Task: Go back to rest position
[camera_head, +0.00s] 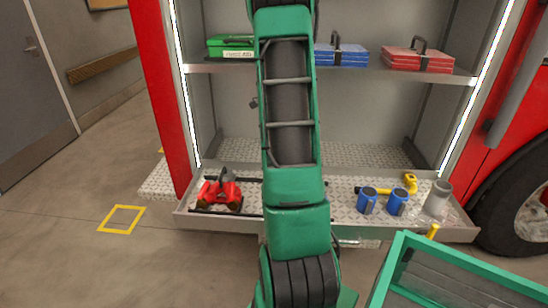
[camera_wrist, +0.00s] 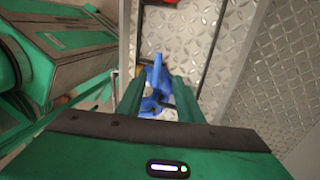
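My gripper (camera_wrist: 160,88) shows in the wrist view as two green fingers standing apart, with a gap between them. A blue object (camera_wrist: 156,80) shows between and beyond the fingertips, over or on diamond-plate metal. I see no clear grip on it, and its lower part is partly hidden. In the head view my green arm runs down the middle of the picture, and my gripper cannot be made out there.
A pull-out tray (camera_head: 340,206) holds a red tool (camera_head: 220,190), two blue cylinders (camera_head: 367,200) (camera_head: 397,202), a grey cylinder (camera_head: 438,197) and a yellow item (camera_head: 410,182). Green (camera_head: 231,46), blue (camera_head: 341,55) and red (camera_head: 417,60) cases sit on the shelf (camera_head: 355,71). Floor at left is clear.

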